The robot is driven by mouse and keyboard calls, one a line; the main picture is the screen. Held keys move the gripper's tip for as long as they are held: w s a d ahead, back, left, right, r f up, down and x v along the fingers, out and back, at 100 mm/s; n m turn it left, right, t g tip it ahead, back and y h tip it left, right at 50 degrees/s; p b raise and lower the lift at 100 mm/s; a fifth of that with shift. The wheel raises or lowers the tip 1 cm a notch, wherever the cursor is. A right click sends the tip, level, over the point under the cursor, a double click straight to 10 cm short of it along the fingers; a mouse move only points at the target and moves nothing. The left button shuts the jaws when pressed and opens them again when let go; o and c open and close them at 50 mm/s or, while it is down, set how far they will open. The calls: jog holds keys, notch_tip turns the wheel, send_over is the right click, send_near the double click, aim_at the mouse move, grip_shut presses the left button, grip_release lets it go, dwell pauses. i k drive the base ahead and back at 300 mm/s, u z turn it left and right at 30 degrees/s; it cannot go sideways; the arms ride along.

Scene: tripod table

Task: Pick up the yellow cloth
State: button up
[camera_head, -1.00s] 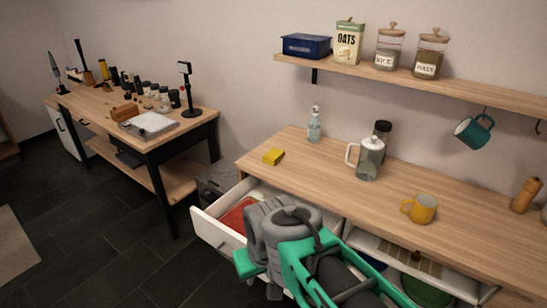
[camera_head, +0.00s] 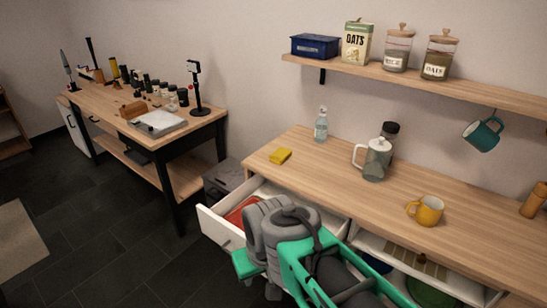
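My green and grey arm fills the lower middle of the view, in front of the counter and over the open drawer. The fingers of my gripper (camera_head: 262,288) show only in part, low behind the arm links. I cannot tell whether they are open or shut. The cloth is clear of my arm, above and slightly right of it in the picture.
An open white drawer (camera_head: 222,230) with something red inside juts out below the counter. A spray bottle (camera_head: 321,127), a glass press (camera_head: 376,160) and a yellow mug (camera_head: 427,210) stand on the counter. A shelf (camera_head: 400,80) runs above. Counter around the cloth is free.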

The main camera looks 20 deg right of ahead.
aim_at(279, 156)
jog(key=u, duration=0.85)
jog(key=i, duration=3.4)
jog(key=z, duration=3.05)
jog(key=i, duration=0.5)
jog(key=u, duration=0.1)
